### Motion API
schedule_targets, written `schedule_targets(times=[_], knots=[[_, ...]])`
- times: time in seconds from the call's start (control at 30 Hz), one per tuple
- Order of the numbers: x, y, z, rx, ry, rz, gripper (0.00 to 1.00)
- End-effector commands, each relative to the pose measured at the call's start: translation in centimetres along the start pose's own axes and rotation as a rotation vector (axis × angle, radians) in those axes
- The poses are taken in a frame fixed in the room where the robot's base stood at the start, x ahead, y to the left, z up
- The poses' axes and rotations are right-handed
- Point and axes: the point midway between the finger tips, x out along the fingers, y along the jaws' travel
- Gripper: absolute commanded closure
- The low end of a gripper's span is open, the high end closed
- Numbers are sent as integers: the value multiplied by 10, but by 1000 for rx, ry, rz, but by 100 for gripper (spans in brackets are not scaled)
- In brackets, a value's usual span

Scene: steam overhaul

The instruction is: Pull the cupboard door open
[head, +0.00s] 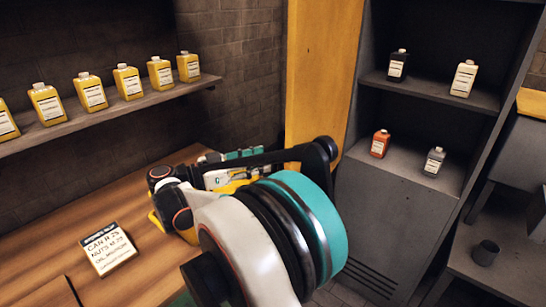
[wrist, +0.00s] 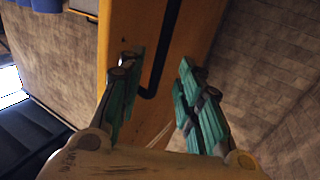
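The cupboard (head: 395,190) is a tall dark grey unit at the right of the head view. Its orange-yellow door (head: 319,70) stands out at the cupboard's left side, and the shelved inside is visible. In the wrist view the door (wrist: 168,60) shows a black bar handle (wrist: 167,55) with a bent end. My gripper (wrist: 157,66) is open, with one teal finger on each side of the handle in the picture. I cannot tell whether either finger touches it. In the head view my arm partly hides my gripper (head: 243,165) and the lower door.
Several yellow bottles (head: 90,92) stand on a wall shelf (head: 115,107) at the left. A wooden worktop (head: 60,240) with a label card (head: 108,249) lies below. Small bottles (head: 398,65) stand inside the cupboard. A grey bench (head: 500,262) with a dark cup (head: 486,253) is at the right.

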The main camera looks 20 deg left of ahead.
Motion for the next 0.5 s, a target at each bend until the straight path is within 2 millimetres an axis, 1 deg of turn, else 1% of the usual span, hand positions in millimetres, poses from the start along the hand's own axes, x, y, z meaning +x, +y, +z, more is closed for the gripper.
schedule_targets(times=[0.03, 0.2, 0.33, 0.5], knots=[[-11, 0, 0, 0, 0, -2, 67], [-37, 0, 0, 0, 0, -1, 67], [-47, 0, 0, 0, -1, 0, 67], [-51, 0, 0, 0, -1, 1, 67]])
